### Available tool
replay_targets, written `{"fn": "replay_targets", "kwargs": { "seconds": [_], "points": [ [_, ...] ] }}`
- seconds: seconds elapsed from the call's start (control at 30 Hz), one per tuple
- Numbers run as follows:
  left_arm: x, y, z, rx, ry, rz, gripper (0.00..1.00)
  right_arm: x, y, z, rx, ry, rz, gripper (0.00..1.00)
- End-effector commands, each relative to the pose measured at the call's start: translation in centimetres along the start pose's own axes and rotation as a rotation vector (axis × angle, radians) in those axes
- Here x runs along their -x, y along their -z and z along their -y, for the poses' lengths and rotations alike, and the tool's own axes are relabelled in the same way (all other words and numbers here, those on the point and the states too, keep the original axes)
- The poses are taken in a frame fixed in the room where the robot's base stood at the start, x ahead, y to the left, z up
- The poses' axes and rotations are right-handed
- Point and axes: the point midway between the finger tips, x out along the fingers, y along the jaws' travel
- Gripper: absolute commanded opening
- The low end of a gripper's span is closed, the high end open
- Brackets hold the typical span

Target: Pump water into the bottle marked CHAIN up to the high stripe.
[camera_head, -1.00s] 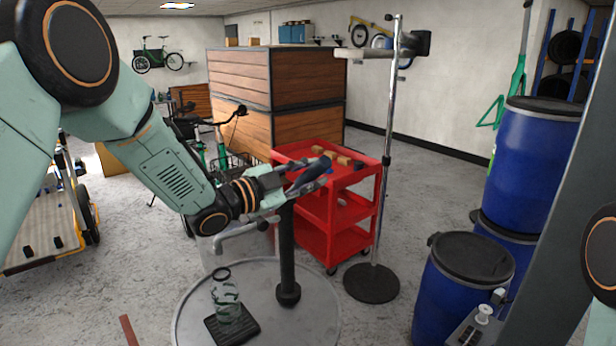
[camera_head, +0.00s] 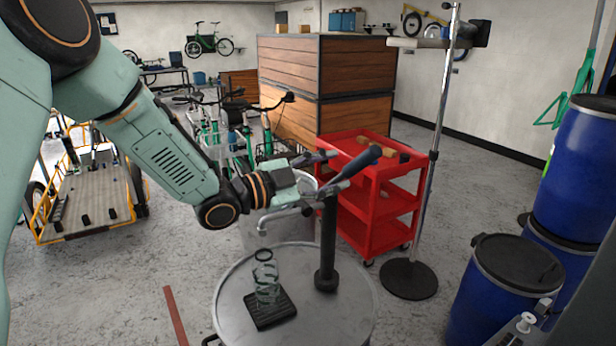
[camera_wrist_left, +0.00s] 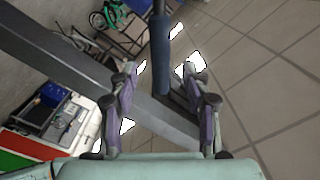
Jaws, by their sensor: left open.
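A pump with a dark post (camera_head: 327,240), a pale spout (camera_head: 280,213) and a blue-gripped handle (camera_head: 358,163) stands on a round metal drum top (camera_head: 345,310). A clear bottle (camera_head: 266,280) stands upright on a black pad (camera_head: 270,311) below the spout; no marking or water level can be read on it. My left gripper (camera_head: 325,172) is open at the pump handle, its fingertips left of the blue grip's end. In the left wrist view, the blue grip (camera_wrist_left: 161,50) shows beyond and between the spread fingers (camera_wrist_left: 163,95). I cannot tell whether they touch it.
A red cart (camera_head: 375,205) with small blocks on top stands behind the pump. A metal stand (camera_head: 409,279) and blue barrels (camera_head: 500,290) are on the right. A flat cargo bike (camera_head: 95,190) is on the left.

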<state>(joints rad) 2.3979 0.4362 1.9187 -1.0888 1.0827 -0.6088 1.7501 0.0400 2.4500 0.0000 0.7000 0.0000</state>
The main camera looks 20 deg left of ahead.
Motion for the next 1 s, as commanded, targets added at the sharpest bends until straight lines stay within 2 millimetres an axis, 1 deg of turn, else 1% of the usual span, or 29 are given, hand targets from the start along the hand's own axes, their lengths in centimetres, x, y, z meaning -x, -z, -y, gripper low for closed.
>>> {"fn": "replay_targets", "kwargs": {
  "seconds": [0.03,0.2,0.4,0.6,1.0],
  "points": [
    [0.8,0.0,0.2,0.004,0.005,0.000,0.48,0.0,0.0,0.0,0.000,0.000,0.000,0.00],
    [2.8,0.0,0.1,0.003,0.004,-0.001,0.48,0.0,0.0,0.0,0.000,0.000,0.000,0.00],
    [4.4,0.0,0.1,0.001,0.003,-0.001,0.48,0.0,0.0,0.0,0.000,0.000,0.000,0.00],
    [5.1,0.1,0.0,0.000,0.001,-0.003,0.48,0.0,0.0,0.0,0.000,0.000,0.000,0.00],
    [5.1,-0.1,0.0,0.008,0.005,0.007,0.48,-0.1,0.0,0.0,0.000,0.000,0.000,0.00]
  ]
}}
